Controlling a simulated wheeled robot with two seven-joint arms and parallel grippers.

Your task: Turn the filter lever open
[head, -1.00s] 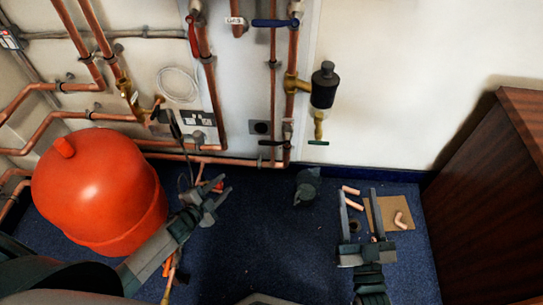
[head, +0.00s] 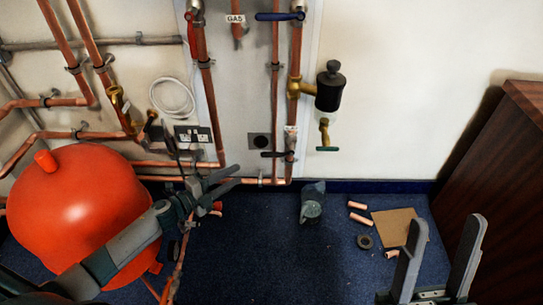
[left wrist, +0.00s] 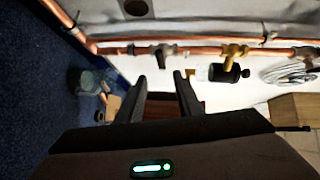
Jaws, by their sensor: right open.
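The black filter (head: 330,88) hangs on a brass fitting beside a vertical copper pipe. My right gripper (head: 442,222) is open and empty, low at right.
A red vessel (head: 82,212) stands at left under my left arm. A blue lever (head: 280,16) is high on the pipe. A grey object (head: 312,203), copper pieces (head: 358,212) and a brown sheet (head: 398,227) lie on the blue floor. A wooden cabinet (head: 500,190) bounds the right.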

